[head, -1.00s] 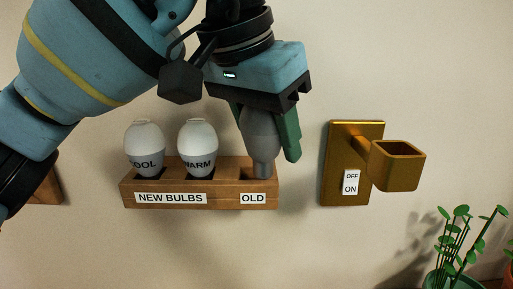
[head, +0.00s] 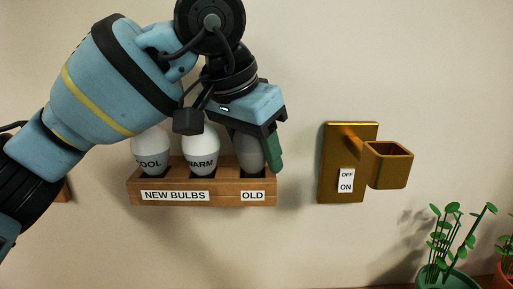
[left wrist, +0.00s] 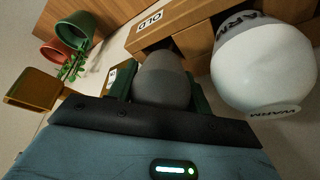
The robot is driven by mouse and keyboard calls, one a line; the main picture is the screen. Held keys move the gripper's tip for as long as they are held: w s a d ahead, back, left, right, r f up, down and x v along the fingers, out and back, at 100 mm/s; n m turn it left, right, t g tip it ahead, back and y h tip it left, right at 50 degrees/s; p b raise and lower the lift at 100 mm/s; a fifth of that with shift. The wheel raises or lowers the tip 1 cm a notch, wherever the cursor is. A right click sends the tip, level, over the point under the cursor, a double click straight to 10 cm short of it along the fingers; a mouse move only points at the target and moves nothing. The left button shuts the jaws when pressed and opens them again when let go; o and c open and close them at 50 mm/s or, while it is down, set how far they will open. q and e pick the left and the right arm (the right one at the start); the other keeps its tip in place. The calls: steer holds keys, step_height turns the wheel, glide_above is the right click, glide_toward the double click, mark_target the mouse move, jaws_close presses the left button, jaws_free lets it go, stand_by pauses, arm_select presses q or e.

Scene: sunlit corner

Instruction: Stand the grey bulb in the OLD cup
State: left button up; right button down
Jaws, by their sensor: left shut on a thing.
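The grey bulb (head: 250,155) is upright at the OLD cup, the right-hand compartment of the wooden rack (head: 161,203). Its lower end is hidden at the cup, so I cannot tell whether it touches the bottom. My left gripper (head: 256,150) is shut on the bulb from above, with green fingers on either side. In the left wrist view the bulb (left wrist: 163,80) sits between the fingers, close to the rack's OLD label (left wrist: 150,21). My right gripper is not in view.
White bulbs marked COOL (head: 150,154) and WARM (head: 201,154) stand in the NEW BULBS cups, close to my left gripper. A brass fixture (head: 388,166) with an OFF/ON switch (head: 346,181) is on the wall to the right. Potted plants (head: 450,277) are at lower right.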

arm_select(q)
steer(key=shift+f, duration=0.1)
steer(key=shift+f, duration=0.85)
steer(key=o, duration=1)
steer(key=shift+f, duration=0.2)
steer(key=shift+c, duration=0.2)
steer(key=v, duration=1.4)
steer(key=shift+w+d+r+b, duration=0.2)
steer(key=shift+w+d+b, duration=0.1)
steer(key=shift+w, duration=0.05)
